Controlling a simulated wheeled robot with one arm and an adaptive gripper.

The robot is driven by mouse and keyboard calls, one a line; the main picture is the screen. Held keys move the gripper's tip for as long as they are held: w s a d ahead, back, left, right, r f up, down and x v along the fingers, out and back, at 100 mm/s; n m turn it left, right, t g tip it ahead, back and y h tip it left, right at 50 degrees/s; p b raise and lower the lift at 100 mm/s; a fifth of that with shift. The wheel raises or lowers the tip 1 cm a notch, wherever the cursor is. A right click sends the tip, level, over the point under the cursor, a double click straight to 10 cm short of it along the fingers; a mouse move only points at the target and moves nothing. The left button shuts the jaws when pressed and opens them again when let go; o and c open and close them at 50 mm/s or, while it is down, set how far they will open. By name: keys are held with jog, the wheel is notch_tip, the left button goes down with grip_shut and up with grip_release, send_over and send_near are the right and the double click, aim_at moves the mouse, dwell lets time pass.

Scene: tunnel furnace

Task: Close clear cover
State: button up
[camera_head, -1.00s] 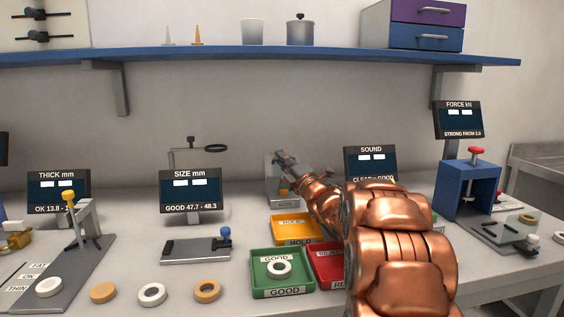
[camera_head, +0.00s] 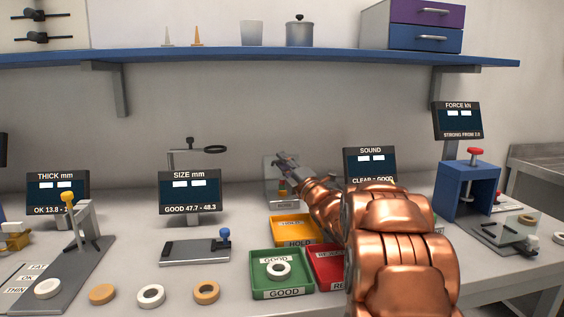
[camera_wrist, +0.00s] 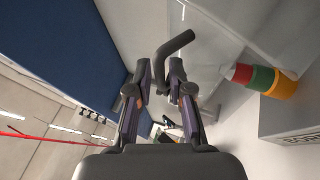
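The clear cover (camera_head: 269,168) is a faint transparent panel at the back of the table in the head view, partly behind my gripper (camera_head: 284,160). A clear sheet (camera_wrist: 222,28) also shows at the upper middle of the wrist view. In that view a dark bent handle bar (camera_wrist: 176,44) reaches between the fingers of my gripper (camera_wrist: 160,78). The fingers are apart, with visible gaps beside the bar; I see no firm grip. My arm hides part of the station, and the cover's hinge cannot be made out.
A red, green and orange stack (camera_wrist: 262,80) stands beside the clear sheet. The SOUND display (camera_head: 370,164) is right of my gripper. Yellow (camera_head: 292,230), green (camera_head: 255,277) and red (camera_head: 327,270) trays lie in front. A blue shelf (camera_head: 220,55) runs above.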

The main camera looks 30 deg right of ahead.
jog(key=s, duration=1.2)
jog(key=shift+d, duration=0.15)
jog(key=s+a+m+g+p, duration=0.9)
jog(key=s+a+g+p, duration=0.2)
jog(key=s, duration=0.7)
jog(key=s+a+m+g+p, duration=1)
jog(key=s+a+g+p, duration=0.2)
jog(key=s+a, duration=0.5)
jog(key=s+f+p, duration=0.1)
jog(key=p, duration=0.1)
jog(key=shift+s+m+g+p, duration=0.2)
jog(key=shift+m+g+p, duration=0.1)
jog(key=shift+p, duration=0.05)
